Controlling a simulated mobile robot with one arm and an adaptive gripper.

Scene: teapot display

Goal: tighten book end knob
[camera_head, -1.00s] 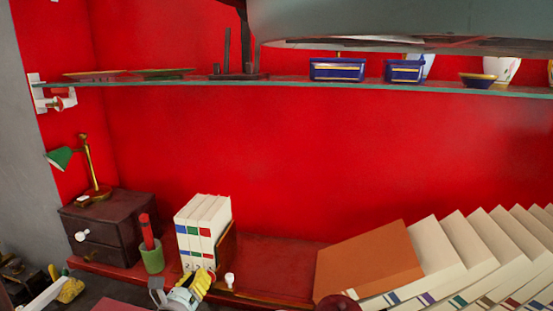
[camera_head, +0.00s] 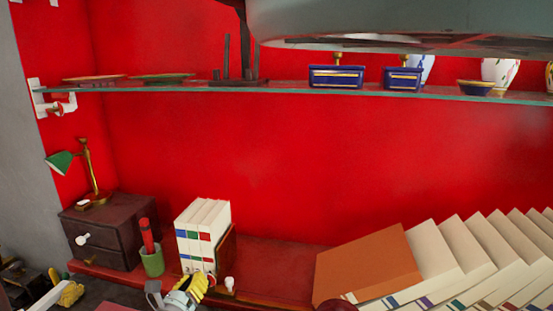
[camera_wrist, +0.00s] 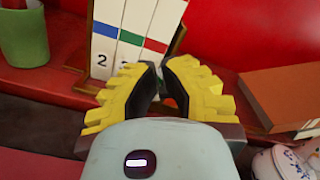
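The wooden book end (camera_head: 226,250) stands against the right side of several white binders (camera_head: 202,228) on the red shelf. Its white knob (camera_head: 230,284) is at the lower right in the head view. My gripper (camera_head: 205,280), with yellow ridged fingers, is in front of the binders, left of the knob. In the wrist view my gripper (camera_wrist: 159,66) points at the binders (camera_wrist: 130,35) and the book end's edge (camera_wrist: 177,42). A narrow gap shows between the fingertips, with nothing visibly held. I cannot make out the knob in the wrist view.
A green cup (camera_head: 152,262) with red items stands left of the binders, beside a dark drawer box (camera_head: 115,232) with a lamp (camera_head: 88,170). An orange book (camera_head: 365,275) and several leaning books lie to the right. A glass shelf (camera_head: 200,87) runs above.

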